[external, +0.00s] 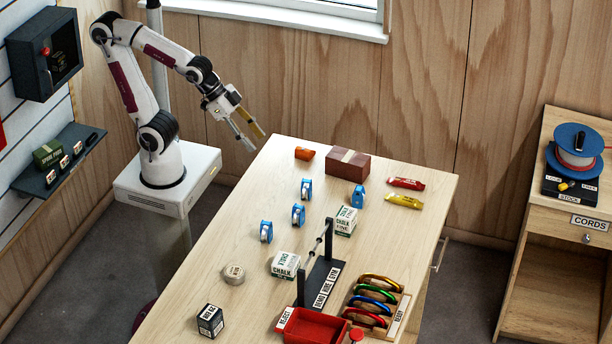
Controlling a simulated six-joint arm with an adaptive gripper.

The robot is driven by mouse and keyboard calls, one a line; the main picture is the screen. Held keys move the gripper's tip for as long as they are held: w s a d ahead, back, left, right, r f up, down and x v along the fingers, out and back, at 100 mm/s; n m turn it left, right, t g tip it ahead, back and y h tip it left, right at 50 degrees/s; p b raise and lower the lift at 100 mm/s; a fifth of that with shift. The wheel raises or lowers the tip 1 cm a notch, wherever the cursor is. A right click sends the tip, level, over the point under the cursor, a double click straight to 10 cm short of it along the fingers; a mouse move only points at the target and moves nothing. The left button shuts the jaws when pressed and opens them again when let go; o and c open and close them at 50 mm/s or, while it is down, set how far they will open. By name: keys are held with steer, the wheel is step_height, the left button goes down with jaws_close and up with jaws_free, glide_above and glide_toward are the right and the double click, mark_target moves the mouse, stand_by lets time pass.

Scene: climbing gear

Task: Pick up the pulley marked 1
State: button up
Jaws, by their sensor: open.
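Several small blue pulleys stand on the wooden table (200,270). One pulley (305,190) is farthest back, a second (298,214) is just in front of it, and a third (266,231) is farther left and nearer the front. A fourth blue item (358,196) stands to the right, near a chalk box; I cannot tell if it is a pulley. The marks are too small to read, so I cannot tell which is marked 1. My gripper (258,143) is open and empty, above the table's far left corner, apart from all of them.
A brown brick-like block (347,165) and an orange piece (305,154) lie at the back. A rack of coloured carabiners (378,300) and a red tray (316,327) are in front.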

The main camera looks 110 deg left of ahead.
steer(key=w+a+f+t, duration=0.1)
steer(key=w+f+t, duration=0.2)
steer(key=w, duration=0.9)
steer(key=w+a+f+t, duration=0.1)
steer(key=w+f+t, duration=0.2)
steer(key=w, duration=0.8)
steer(key=shift+w+a+f+t, duration=0.35)
steer(key=shift+w+f+t, duration=0.05)
steer(key=shift+f, duration=0.95)
steer(key=shift+w, duration=0.1)
steer(key=shift+x, duration=1.25)
steer(key=shift+d, duration=0.1)
steer(key=shift+f, duration=0.1)
